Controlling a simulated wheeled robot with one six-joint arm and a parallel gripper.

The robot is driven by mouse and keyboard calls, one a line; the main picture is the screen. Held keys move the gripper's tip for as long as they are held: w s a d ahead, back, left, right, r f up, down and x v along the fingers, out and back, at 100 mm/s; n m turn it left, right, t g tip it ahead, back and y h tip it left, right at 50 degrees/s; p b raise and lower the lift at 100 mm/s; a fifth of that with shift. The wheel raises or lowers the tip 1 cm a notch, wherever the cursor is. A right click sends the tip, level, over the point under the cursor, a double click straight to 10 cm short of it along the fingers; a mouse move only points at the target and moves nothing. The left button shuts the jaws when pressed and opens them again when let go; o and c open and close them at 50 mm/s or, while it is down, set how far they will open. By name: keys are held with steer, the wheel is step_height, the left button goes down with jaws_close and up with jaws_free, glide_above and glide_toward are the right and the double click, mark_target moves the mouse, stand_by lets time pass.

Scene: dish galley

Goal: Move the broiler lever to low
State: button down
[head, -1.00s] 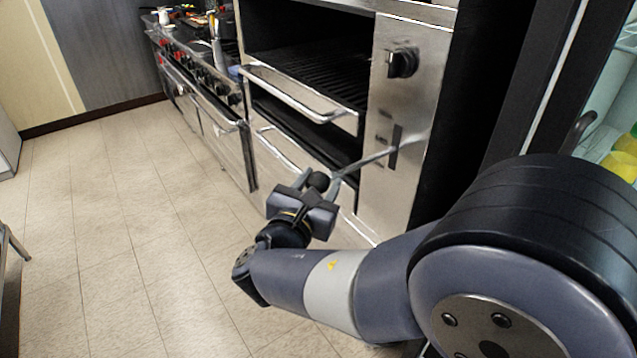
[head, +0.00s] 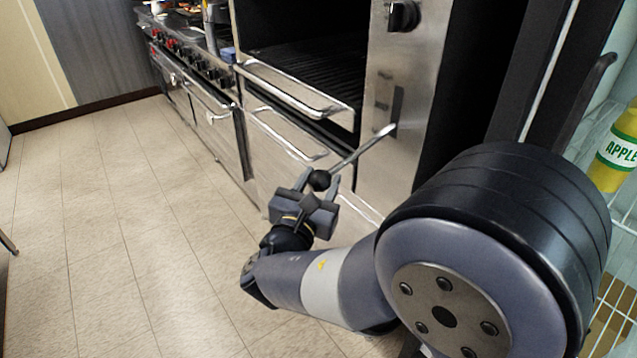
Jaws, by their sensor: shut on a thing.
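The broiler lever is a thin metal rod (head: 360,152) with a black ball knob (head: 320,180) at its outer end. It comes out of a dark vertical slot (head: 397,106) in the steel front panel, near the slot's lower end, and slants down to the left. My gripper (head: 319,184) is shut on the lever, with its fingers on either side of the knob. Small labels beside the slot are too blurred to read.
The broiler's open rack with a metal handle (head: 300,92) is left of the panel. A black dial (head: 403,15) sits above the slot. A range (head: 205,90) stands farther back. A yellow bottle (head: 615,150) is on shelving at right. The tiled floor (head: 130,230) at left is clear.

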steer(key=shift+f, duration=0.25)
steer(key=c, duration=1.3)
jaws_free()
steer(key=shift+o, duration=0.9)
steer(key=shift+w+f, duration=0.15)
steer(key=shift+w, duration=0.1)
steer(key=shift+o, duration=1)
steer(key=shift+s, duration=0.1)
steer(key=r+v, duration=0.1)
steer(key=v, duration=0.9)
steer(key=shift+s+f, duration=0.3)
steer(key=shift+f, duration=0.1)
steer(key=shift+a, duration=0.1)
steer(key=shift+x, duration=5.4)
steer(key=shift+s, duration=0.1)
